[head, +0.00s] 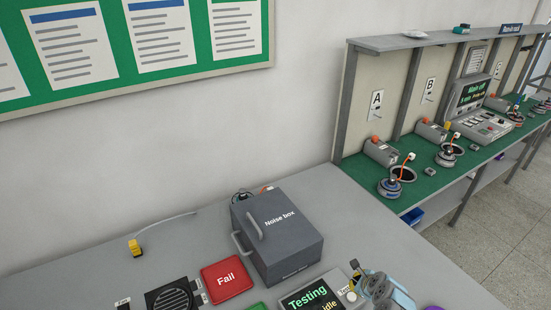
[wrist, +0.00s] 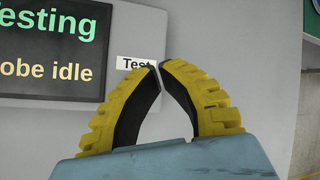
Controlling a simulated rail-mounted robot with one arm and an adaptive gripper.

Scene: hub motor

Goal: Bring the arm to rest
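In the wrist view my gripper (wrist: 160,68) has two yellow, ridged fingers with black inner pads. Their tips meet or nearly meet, and nothing shows between them. Behind the tips are a white "Test" label (wrist: 135,63) and a dark screen (wrist: 60,45) reading "Testing" and "Probe idle", with its left part cut off. In the head view part of my blue-grey arm shows at the lower right, over the bench just right of that screen (head: 308,298). The arm's upper links are out of view.
A grey noise box (head: 285,245) with a handle stands behind the screen, beside a red Fail tray (head: 227,280). A yellow connector (head: 136,247) on a cable lies on the grey bench (head: 80,265). A green-topped bench (head: 430,180) with several stations stands at the right.

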